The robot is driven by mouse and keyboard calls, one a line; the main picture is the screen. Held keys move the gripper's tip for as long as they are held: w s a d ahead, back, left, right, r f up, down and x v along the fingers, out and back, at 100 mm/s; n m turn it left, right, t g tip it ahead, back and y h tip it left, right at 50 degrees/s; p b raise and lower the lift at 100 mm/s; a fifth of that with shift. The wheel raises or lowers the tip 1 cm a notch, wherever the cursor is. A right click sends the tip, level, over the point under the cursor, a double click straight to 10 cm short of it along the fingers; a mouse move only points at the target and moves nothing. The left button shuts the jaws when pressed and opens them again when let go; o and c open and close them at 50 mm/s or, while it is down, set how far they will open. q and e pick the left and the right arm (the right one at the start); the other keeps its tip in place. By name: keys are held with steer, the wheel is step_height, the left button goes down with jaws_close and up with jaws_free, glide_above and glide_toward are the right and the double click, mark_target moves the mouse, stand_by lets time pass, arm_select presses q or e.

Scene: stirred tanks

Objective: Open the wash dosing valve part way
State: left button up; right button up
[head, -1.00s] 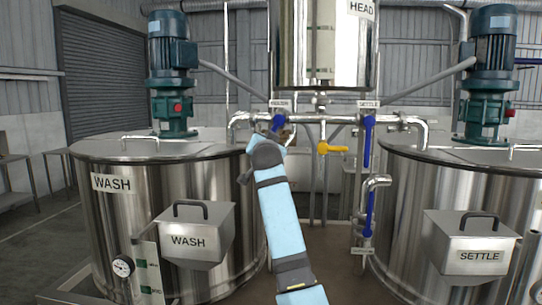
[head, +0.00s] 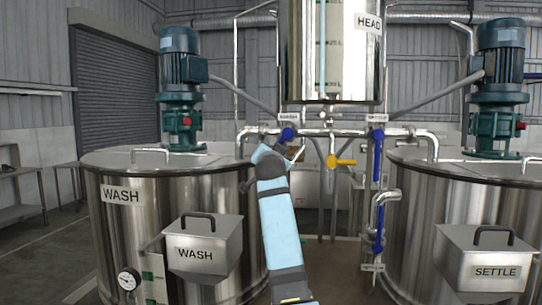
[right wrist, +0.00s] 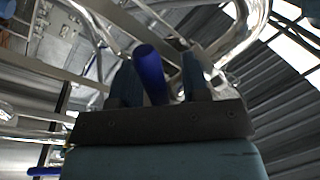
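The wash dosing valve's blue handle (head: 288,134) shows under a small label on the pipe below the head tank, left of the yellow valve. Its lower part is hidden behind my right gripper. My right arm reaches up from the bottom middle, and the right gripper (head: 272,152) is at the valve, fingers mostly hidden. In the right wrist view a blue handle (right wrist: 152,72) stands between the two fingers of the right gripper (right wrist: 160,82). It is close to the left finger, with a gap to the right finger. My left gripper is not in view.
A yellow valve handle (head: 341,161) and long blue settle handles (head: 377,155) are to the right. The wash tank (head: 125,225) is at left, the settle tank (head: 420,215) at right, the head tank (head: 332,60) above. Pipes surround the gripper.

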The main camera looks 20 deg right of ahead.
steer(key=shift+s, duration=0.1)
steer(key=b+v, duration=0.3)
steer(key=v, duration=1)
steer(key=shift+s+a, duration=0.2)
steer(key=shift+s, duration=0.15)
